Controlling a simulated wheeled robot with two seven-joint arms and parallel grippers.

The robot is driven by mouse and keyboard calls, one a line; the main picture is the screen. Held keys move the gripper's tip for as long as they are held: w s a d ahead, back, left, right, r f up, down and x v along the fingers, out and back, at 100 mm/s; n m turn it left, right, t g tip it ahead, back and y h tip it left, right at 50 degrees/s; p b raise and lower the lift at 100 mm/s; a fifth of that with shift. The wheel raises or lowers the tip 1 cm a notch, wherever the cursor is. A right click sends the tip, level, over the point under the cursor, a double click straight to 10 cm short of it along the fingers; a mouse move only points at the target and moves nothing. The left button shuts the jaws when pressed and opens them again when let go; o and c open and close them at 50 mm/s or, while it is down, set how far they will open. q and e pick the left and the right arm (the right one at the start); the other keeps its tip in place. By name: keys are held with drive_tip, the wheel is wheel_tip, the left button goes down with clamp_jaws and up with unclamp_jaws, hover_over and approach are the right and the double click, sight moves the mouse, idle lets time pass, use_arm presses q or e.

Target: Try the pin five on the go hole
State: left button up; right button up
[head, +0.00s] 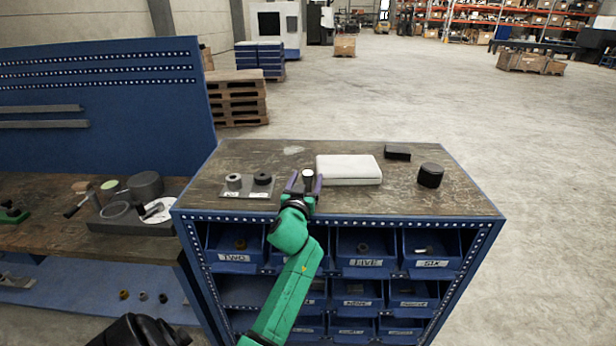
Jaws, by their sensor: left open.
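My left gripper (305,182) reaches over the front of the workbench top with its purple fingers apart. A small dark cylinder with a pale top (308,174) stands between or just behind the fingers; I cannot tell whether they touch it. To its left a grey plate (247,191) carries a grey ring-like piece (233,181) and a black one (263,177), each with a hole on top. The labels on the plate are too small to read. A bin labelled FIVE (367,263) below the top holds a small brownish part (362,247).
On the bench top (400,204) lie a white box (348,169), a black block (397,152) and a black cylinder (430,175). Bins labelled TWO (236,257) and SIX (433,264) sit below. A blue pegboard (110,110) rises at left.

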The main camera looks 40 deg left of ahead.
sight(308, 173)
use_arm(q)
drive_tip(key=shift+w+a+r, duration=0.1)
drive_tip(key=shift+w+a, duration=0.25)
drive_tip(key=shift+w, duration=0.3)
drive_tip(key=shift+w+a+f, duration=0.25)
drive_tip(key=shift+w, duration=0.1)
drive_tip(key=shift+s+d+r, duration=0.1)
clamp_jaws()
wheel_tip(308, 173, up, 20)
